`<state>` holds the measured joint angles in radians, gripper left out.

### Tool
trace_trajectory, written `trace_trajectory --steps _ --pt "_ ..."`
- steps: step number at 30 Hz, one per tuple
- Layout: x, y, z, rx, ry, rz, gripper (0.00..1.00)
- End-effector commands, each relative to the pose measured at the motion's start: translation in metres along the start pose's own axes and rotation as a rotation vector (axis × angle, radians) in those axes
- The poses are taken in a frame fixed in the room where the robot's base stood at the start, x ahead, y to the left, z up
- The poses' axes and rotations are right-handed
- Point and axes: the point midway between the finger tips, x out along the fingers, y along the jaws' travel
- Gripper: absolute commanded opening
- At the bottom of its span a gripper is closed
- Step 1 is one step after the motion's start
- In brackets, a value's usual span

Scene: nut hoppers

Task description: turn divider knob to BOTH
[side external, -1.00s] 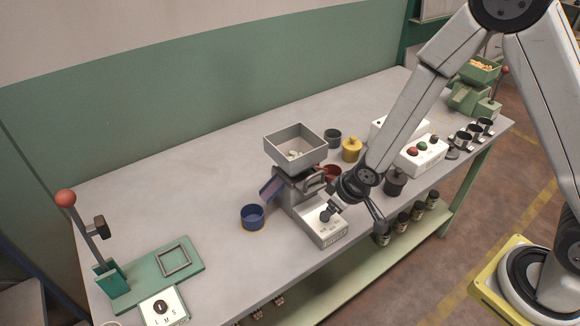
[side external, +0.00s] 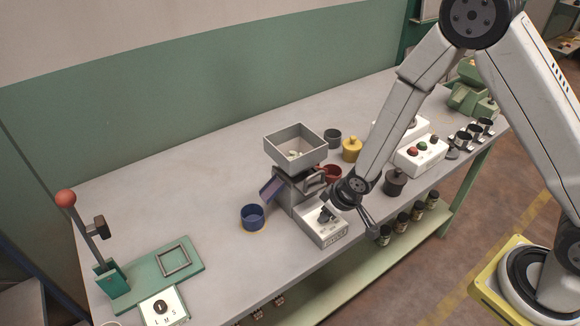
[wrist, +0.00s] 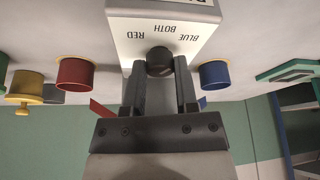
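The divider knob (wrist: 160,60) is dark and round-topped. It is on the white front panel of the divider box (wrist: 122,30), below the labels BLUE, BOTH and RED, which read upside down in the wrist view. I cannot make out which label the knob points to. My gripper (wrist: 160,68) has one finger on each side of the knob, with small gaps showing, so it looks open around or just in front of it. In the side view my gripper (side external: 327,212) is at the divider box (side external: 326,236), and its fingers partly hide the knob.
The grey hopper (side external: 296,146) stands above the box. A blue cup (side external: 252,217) is left of it and a red cup (side external: 331,173) behind right. A yellow pot (side external: 351,150) and a dark weight (side external: 395,182) are to the right.

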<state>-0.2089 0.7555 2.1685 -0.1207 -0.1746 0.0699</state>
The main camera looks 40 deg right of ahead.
Motion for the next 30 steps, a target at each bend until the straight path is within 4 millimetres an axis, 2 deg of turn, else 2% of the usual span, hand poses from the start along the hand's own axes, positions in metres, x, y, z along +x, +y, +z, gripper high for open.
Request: trace_trajectory --steps 2,16,30 --pt "-0.0001 -0.0001 0.0 0.0 0.0 0.0 0.0" --pt "-0.0003 0.0 -0.0001 -0.022 0.0 -0.009 0.0" --pt "-0.0003 0.0013 -0.0005 -0.141 0.002 -0.057 0.0"
